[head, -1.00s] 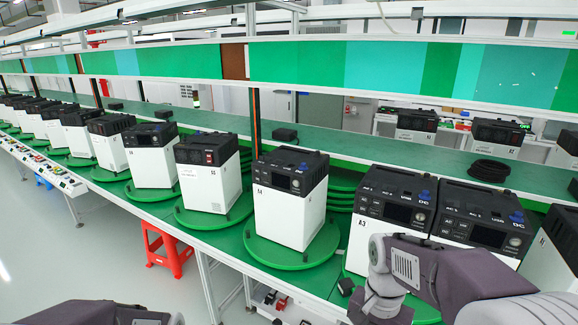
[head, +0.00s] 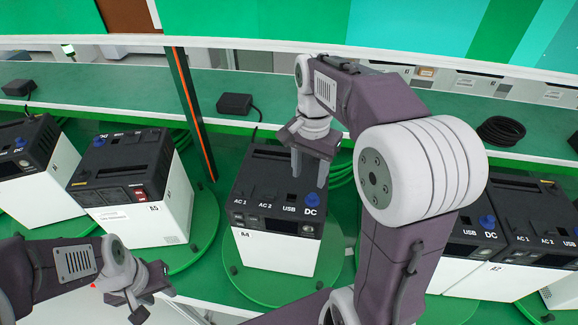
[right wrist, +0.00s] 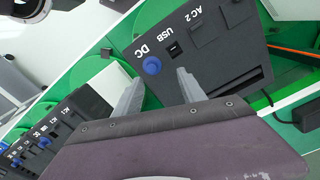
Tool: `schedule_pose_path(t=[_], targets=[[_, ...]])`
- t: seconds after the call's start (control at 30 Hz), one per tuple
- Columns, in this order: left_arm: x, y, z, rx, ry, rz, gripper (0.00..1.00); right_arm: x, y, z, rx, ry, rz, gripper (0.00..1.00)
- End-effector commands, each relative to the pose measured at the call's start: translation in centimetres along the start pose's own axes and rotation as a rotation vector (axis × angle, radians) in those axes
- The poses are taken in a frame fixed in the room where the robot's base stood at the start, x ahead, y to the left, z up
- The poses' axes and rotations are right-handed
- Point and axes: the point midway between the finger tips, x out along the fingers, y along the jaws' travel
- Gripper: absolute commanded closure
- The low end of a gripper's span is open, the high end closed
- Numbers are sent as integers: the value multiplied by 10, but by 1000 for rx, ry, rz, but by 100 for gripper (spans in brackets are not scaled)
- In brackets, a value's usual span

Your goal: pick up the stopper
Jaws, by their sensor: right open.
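A blue round stopper (head: 311,198) sits at the DC port on top of the black-and-white unit A4 (head: 275,245). It also shows in the right wrist view (right wrist: 152,65), beside the "DC" lettering. My right gripper (head: 309,177) is open above the unit's top, with its fingers pointing down close behind the stopper. In the right wrist view the stopper appears between the two fingertips (right wrist: 156,76), a little beyond them; contact cannot be made out. My left gripper (head: 148,298) is low at the left, away from unit A4, and its jaws are unclear.
Unit A4 stands on a green turntable (head: 240,286). Neighbouring units stand left (head: 135,185) and right (head: 480,240), some with blue stoppers too. A post with an orange strip (head: 190,115) rises behind left. A black adapter (head: 235,103) and coiled cable (head: 501,130) lie on the rear shelf.

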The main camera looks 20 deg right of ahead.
Motion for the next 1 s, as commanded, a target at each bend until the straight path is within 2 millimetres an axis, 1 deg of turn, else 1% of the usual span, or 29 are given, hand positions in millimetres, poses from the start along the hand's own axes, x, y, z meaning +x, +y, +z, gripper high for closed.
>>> schedule_pose_path(t=[0.03,0.1,0.23,0.37,0.47,0.6,0.7,0.77,0.87,0.97,1.0], targets=[[-12,0,-1,0,-1,0,64,-12,1,-1,5,-1,1,52],[-18,0,-1,0,-1,0,64,-17,2,-2,11,-2,3,52],[-25,0,-2,0,-1,0,64,-23,4,-4,18,-4,4,52],[-25,0,-2,0,-1,0,64,-23,4,-4,19,-4,4,52],[-27,0,-2,0,-1,0,64,-13,5,-4,19,-7,7,52],[-31,1,-3,0,-1,0,64,8,4,-4,19,-6,6,52],[-31,1,-3,0,-1,0,64,16,4,-4,19,-4,4,52],[-31,1,-3,0,-1,0,64,17,4,-4,19,-4,4,52],[-37,1,-4,0,-1,0,64,25,3,-4,19,-7,7,52],[-46,1,-4,0,-1,0,64,43,0,-4,19,-9,9,52],[-45,1,-4,0,0,0,64,52,0,-4,19,-8,8,52]])
